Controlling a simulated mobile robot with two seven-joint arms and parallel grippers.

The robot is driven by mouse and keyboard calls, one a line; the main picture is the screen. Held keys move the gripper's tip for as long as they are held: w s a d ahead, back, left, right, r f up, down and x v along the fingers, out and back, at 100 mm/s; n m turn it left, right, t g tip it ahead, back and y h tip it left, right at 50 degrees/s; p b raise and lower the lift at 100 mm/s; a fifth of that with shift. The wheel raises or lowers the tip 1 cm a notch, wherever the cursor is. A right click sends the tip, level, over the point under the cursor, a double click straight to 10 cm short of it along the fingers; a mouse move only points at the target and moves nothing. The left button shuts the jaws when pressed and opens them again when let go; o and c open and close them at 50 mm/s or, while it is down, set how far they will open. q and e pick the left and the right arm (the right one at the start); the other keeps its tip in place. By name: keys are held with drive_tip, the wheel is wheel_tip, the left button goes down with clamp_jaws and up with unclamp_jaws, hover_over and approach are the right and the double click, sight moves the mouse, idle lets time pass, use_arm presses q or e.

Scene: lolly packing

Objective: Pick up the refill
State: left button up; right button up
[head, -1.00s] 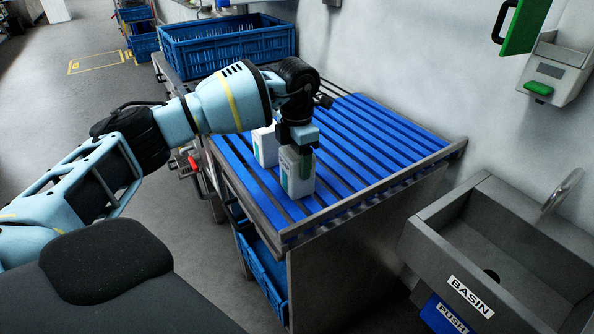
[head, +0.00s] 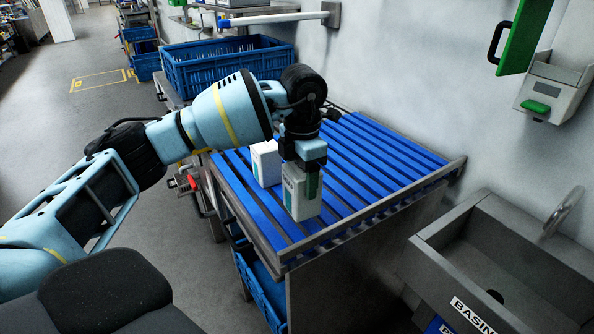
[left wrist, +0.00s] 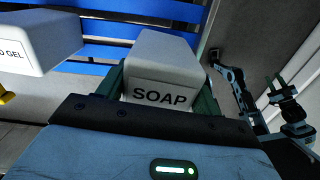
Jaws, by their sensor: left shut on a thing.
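My left gripper (head: 303,182) points down and is shut on a white soap refill (head: 300,200) with a green-edged label. In the left wrist view the refill (left wrist: 160,65) is between the two dark green fingers, with the word SOAP facing the camera. It is upright over the near part of the blue slatted table (head: 350,175); I cannot tell whether its base touches the slats. A second white refill (head: 264,163) stands behind it to the left; its label, partly cut off in the left wrist view (left wrist: 30,45), ends in GEL.
A blue crate (head: 225,65) stands behind the slatted table. A grey basin (head: 480,245) is at the right, with a dispenser (head: 553,85) on the wall above it. The slats right of the held refill are clear.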

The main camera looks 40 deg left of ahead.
use_arm(q)
drive_tip(key=s+d+r, duration=0.1)
drive_tip(key=s+d, duration=0.6)
drive_tip(key=d, duration=0.2)
drive_tip(key=shift+s, duration=0.2)
use_arm(e)
drive_tip(key=shift+s+f, duration=0.35)
drive_tip(key=shift+s, duration=0.2)
use_arm(q)
drive_tip(key=shift+r, duration=0.1)
